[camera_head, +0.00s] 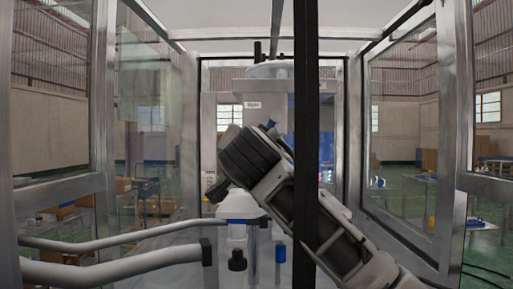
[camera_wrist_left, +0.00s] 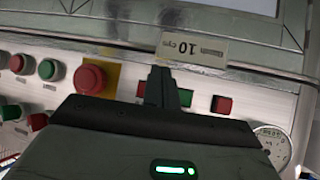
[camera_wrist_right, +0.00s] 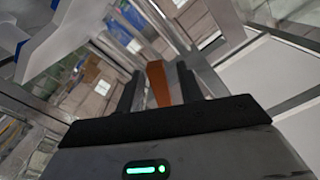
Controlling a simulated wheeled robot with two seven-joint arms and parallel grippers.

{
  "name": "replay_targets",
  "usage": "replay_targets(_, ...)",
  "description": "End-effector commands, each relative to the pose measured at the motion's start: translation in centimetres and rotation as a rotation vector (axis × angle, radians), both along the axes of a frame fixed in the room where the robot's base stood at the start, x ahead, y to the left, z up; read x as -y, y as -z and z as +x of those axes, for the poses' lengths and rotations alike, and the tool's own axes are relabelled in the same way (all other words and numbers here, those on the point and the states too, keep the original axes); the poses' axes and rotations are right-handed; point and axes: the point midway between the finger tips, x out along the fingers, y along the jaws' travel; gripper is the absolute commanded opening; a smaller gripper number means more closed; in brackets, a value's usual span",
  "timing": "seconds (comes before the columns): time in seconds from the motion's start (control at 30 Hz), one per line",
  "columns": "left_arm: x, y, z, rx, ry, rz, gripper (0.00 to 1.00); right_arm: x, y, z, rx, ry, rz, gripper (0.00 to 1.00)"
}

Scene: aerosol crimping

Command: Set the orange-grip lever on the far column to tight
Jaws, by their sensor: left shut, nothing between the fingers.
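The far column (camera_head: 224,86) stands at the back of the enclosure in the head view, with a small white label (camera_head: 253,105) that seems to read "Tight". My right arm reaches in from the right and covers much of the column. The right gripper's fingers are hidden in the head view. In the right wrist view my right gripper (camera_wrist_right: 160,88) is open, and the orange grip (camera_wrist_right: 158,82) shows between its two dark fingers; contact cannot be told. My left gripper (camera_wrist_left: 170,85) is shut and empty in front of a control panel.
The panel holds a red push button (camera_wrist_left: 90,79) on a yellow plate, green and red buttons and a gauge (camera_wrist_left: 272,144). A black vertical bar (camera_head: 305,60) crosses the head view's middle. Metal-framed clear panels (camera_head: 410,120) flank the opening. Two curved pale bars (camera_head: 110,270) lie at left.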

Motion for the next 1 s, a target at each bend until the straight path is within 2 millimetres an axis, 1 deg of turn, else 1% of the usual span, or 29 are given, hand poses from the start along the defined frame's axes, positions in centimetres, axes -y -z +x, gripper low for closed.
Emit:
replay_targets(0.07,0.03,0.05,-0.04,-0.001,-0.001,-0.001,0.00,0.01,0.00,-0.01,0.000,0.000,0.000,0.37)
replay_targets(0.17,0.06,0.09,-0.10,-0.002,0.000,-0.001,0.00,0.01,0.00,-0.03,0.000,0.000,0.000,0.12)
replay_targets(0.2,0.08,0.10,-0.14,-0.003,0.001,-0.001,0.00,0.02,-0.01,-0.03,0.000,0.000,0.000,0.01)
replay_targets(0.23,0.10,0.11,-0.16,-0.004,0.001,-0.001,0.00,0.01,0.00,-0.03,0.000,0.000,0.000,0.00)
replay_targets(0.37,0.22,0.24,-0.28,-0.008,0.003,-0.003,0.00,-0.05,0.01,-0.05,0.000,0.000,0.005,0.00)
replay_targets(0.53,0.43,0.84,-0.37,-0.012,0.006,-0.006,0.00,-0.70,-0.23,-0.09,-0.002,-0.002,0.095,0.00)
replay_targets(0.63,0.55,0.67,-0.31,-0.009,0.007,-0.009,0.00,-0.80,-0.44,-0.05,-0.002,0.000,0.125,0.00)
replay_targets(0.87,0.59,0.42,-0.25,-0.005,0.008,-0.010,0.00,-0.74,-0.52,-0.03,-0.001,0.001,0.126,0.00)
replay_targets(0.9,0.58,0.42,-0.24,-0.005,0.007,-0.010,0.00,-0.74,-0.51,-0.04,-0.001,0.001,0.126,0.21)
replay_targets(0.97,0.57,0.42,-0.24,-0.005,0.007,-0.010,0.00,-0.74,-0.51,-0.03,-0.001,0.001,0.125,0.37)
replay_targets(1.0,0.57,0.42,-0.24,-0.005,0.007,-0.010,0.00,-0.74,-0.50,-0.03,-0.001,0.001,0.125,0.37)
